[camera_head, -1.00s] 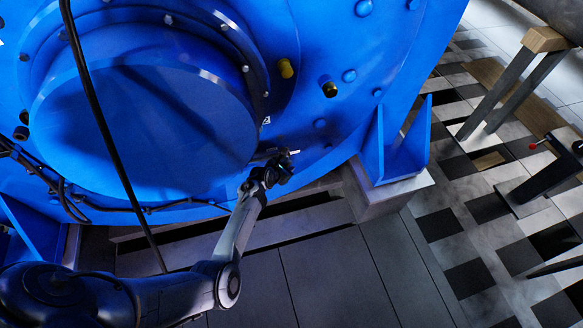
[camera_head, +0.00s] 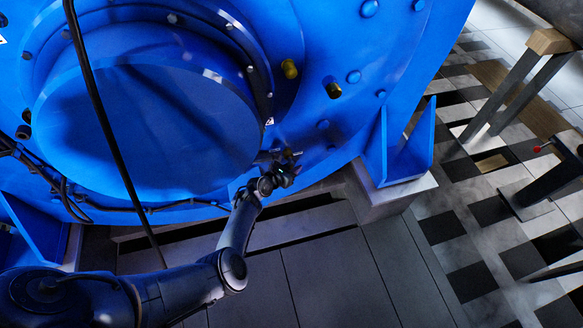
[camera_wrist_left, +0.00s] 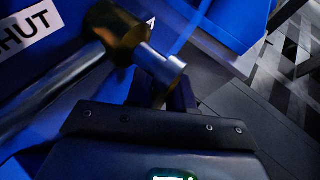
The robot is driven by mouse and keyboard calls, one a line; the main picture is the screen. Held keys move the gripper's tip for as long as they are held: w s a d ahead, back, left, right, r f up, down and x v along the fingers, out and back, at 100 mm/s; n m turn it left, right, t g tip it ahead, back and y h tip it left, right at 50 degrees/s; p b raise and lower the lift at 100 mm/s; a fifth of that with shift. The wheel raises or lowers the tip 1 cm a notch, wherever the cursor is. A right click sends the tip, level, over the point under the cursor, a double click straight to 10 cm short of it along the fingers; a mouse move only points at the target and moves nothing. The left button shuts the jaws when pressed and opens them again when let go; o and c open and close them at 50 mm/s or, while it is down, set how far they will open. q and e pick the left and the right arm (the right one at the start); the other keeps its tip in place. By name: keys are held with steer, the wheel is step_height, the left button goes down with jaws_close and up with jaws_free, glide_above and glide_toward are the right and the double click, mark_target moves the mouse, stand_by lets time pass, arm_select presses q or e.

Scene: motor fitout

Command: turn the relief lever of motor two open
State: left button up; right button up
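The relief lever (camera_wrist_left: 50,92) shows in the left wrist view as a thick steel bar running from the left edge up to a brass body (camera_wrist_left: 118,28). A short steel cylinder (camera_wrist_left: 160,66) sticks out of the brass body. A white label (camera_wrist_left: 28,28) reading "HUT", cut off at the edge, is at upper left. My left gripper (camera_wrist_left: 163,96) has its dark fingers just below the steel cylinder, partly hidden by it. Contact and finger opening are unclear. In the head view my left gripper (camera_head: 285,166) is at the lower right of the blue motor (camera_head: 150,130). My right gripper is out of view.
A black cable (camera_head: 105,130) hangs across the motor in front. A blue foot bracket (camera_head: 405,160) stands on a pale plinth at right. The checkered floor (camera_head: 450,225) beyond is partly clear.

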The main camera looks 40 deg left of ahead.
arm_select(q)
steer(key=o, duration=0.3)
steer(key=shift+s+r+p, duration=0.4)
steer(key=shift+s+p, duration=0.05)
steer(key=shift+p, duration=0.15)
steer(key=p+v, duration=0.6)
steer(key=v, duration=0.3)
steer(key=shift+s, duration=0.4)
